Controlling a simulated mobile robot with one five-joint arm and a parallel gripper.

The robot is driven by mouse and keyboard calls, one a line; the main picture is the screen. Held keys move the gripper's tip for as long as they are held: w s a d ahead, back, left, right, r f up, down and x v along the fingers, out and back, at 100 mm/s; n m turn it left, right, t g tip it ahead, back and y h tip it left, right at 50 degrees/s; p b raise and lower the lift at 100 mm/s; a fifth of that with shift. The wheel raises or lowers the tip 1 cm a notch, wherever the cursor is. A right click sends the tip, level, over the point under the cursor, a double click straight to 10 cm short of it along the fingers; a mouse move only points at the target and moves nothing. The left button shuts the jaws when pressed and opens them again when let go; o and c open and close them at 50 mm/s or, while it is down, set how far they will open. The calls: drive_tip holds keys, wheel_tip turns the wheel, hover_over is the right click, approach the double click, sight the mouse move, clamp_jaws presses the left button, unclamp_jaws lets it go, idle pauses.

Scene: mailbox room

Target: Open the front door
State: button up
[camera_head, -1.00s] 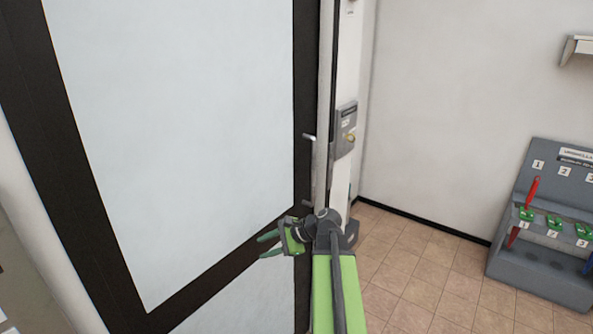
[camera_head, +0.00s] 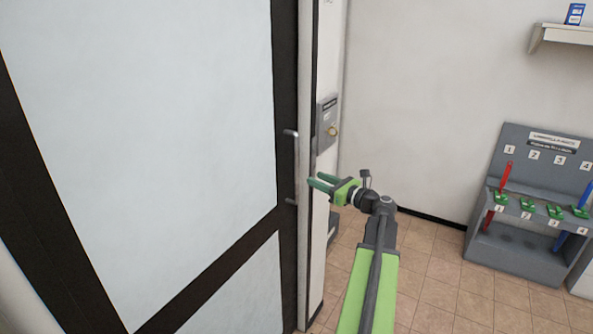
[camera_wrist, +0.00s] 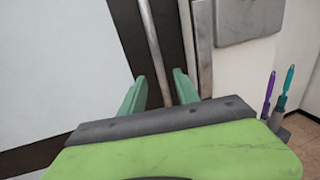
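The front door (camera_head: 150,110) has a dark frame and large pale panes, and it looks closed. Its handle (camera_head: 291,165) is a thin vertical metal bar on the right stile of the frame. My gripper (camera_head: 314,182) is just right of the handle, level with its lower half, with green fingers pointing left towards it. In the wrist view my gripper (camera_wrist: 160,82) is open, and the handle (camera_wrist: 153,40) runs down between the two fingers in the picture. I cannot tell whether the bar is within their reach in depth.
A grey lock box (camera_head: 328,122) with a brass knob is on the white post right of the door. A grey numbered umbrella rack (camera_head: 515,245) with red and blue umbrellas stands at the right. A shelf (camera_head: 565,34) is above. The tiled floor (camera_head: 430,265) between is clear.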

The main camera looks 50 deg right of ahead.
drive_tip(key=w, duration=1)
drive_tip(key=shift+a, duration=0.25)
drive_tip(key=shift+w, duration=0.1)
drive_tip(key=shift+c, duration=0.4)
clamp_jaws()
